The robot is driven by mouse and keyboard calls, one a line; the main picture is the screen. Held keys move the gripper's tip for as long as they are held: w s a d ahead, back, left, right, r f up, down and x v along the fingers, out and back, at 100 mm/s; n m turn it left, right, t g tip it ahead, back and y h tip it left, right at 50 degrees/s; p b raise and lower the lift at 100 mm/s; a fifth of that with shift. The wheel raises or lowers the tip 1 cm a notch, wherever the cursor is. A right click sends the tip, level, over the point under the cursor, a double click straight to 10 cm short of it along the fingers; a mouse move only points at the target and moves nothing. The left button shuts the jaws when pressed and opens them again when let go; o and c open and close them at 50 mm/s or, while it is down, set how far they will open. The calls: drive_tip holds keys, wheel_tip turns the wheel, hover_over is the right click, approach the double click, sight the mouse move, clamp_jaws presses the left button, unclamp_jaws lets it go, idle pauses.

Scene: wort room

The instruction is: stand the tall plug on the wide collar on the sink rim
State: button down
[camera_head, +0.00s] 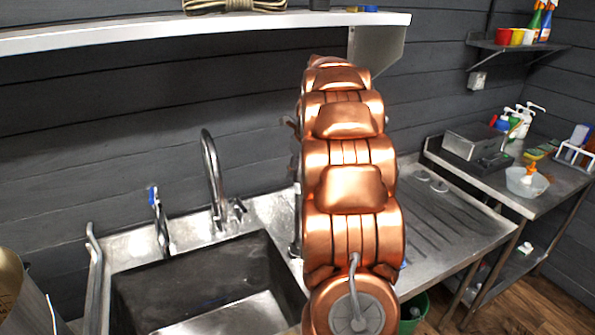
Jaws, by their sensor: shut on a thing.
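My copper arm (345,190) stands upright across the middle of the view and hides my gripper. I cannot make out the tall plug. I cannot tell whether either is the wide collar. The sink rim (190,253) shows around the dark basin on the left. My arm covers the part of the rim and drainboard behind it.
A curved tap (211,175) and a blue-topped upright fitting (158,215) stand behind the basin. A shelf (220,30) runs above. The ribbed drainboard (450,225) is mostly clear. A side table (545,195) on the right holds bottles, a grey box and a bowl.

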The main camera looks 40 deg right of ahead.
drive_tip(key=shift+f+p, duration=0.3)
drive_tip(key=shift+f, duration=0.35)
idle(1.4)
drive_tip(key=c, duration=0.8)
unclamp_jaws()
drive_tip(key=shift+o, duration=0.2)
drive_tip(key=v, duration=1.2)
